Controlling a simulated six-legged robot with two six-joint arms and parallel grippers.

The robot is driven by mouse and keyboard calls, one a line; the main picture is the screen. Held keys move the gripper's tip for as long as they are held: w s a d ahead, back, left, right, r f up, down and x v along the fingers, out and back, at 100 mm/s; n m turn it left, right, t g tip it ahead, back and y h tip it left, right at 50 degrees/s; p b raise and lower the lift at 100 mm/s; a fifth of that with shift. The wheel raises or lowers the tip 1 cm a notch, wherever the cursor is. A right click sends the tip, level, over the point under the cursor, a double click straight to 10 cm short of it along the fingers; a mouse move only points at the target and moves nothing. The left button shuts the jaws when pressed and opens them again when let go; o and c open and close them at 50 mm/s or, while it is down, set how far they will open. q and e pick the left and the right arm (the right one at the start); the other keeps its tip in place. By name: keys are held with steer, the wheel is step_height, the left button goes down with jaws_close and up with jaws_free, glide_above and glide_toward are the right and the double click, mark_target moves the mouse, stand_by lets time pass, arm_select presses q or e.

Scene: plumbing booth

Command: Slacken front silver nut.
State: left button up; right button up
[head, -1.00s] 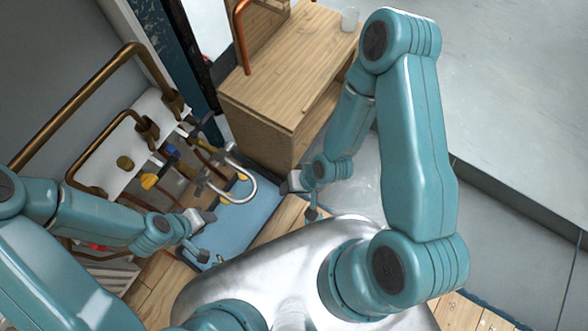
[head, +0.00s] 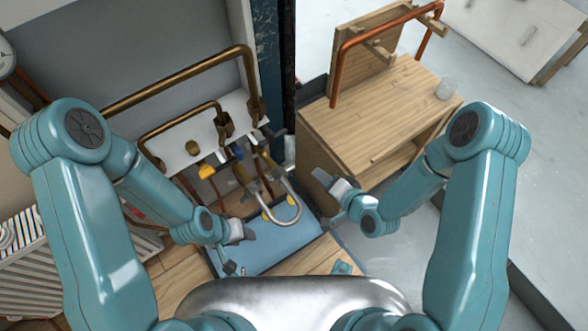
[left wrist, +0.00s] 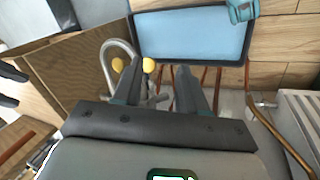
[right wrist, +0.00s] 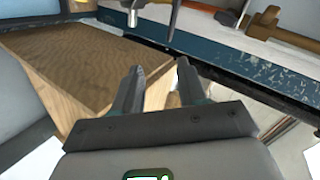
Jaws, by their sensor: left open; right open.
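The front silver nut cannot be made out by itself. The pipe and valve group, with a bent silver hose (head: 294,208) and yellow parts, stands behind the blue tray in the head view. The silver hose also shows in the left wrist view (left wrist: 108,58), left of the fingers. My left gripper (head: 240,250) is open and empty near the tray's left side, in front of the pipes. Its fingers frame nothing held in the left wrist view (left wrist: 158,82). My right gripper (head: 328,200) is open and empty, right of the hose and beside the wooden cabinet; its fingers show in the right wrist view (right wrist: 157,82).
A blue tray (head: 270,256) lies on the wooden floor below the pipes. A wooden cabinet (head: 375,115) with copper pipe and a glass (head: 446,88) stands at the right. Brown pipes (head: 180,88) run along the wall. A white radiator (head: 30,275) is at far left.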

step_height(320, 180, down, 6)
steer(key=w+a+m+t+y+b, duration=0.1)
steer(key=w+m+t+y+b, duration=0.1)
steer(key=t+y+b, duration=0.3)
steer(key=m+h+b, duration=0.2)
steer(key=b, duration=0.7)
glide_toward(291, 165)
steer(key=b+x, duration=0.1)
steer(key=x, duration=0.2)
steer(key=b+x, duration=0.1)
steer(key=x, duration=0.2)
steer(key=f+b+x, duration=0.1)
steer(key=x, duration=0.2)
steer(key=shift+w+a+r, duration=0.15)
steer(key=shift+w+a, duration=0.1)
steer(key=shift+w, duration=0.1)
arm_select(q)
step_height(291, 165, down, 20)
steer(key=s, duration=0.1)
steer(key=shift+s+d+r, duration=0.25)
arm_select(e)
jaws_close()
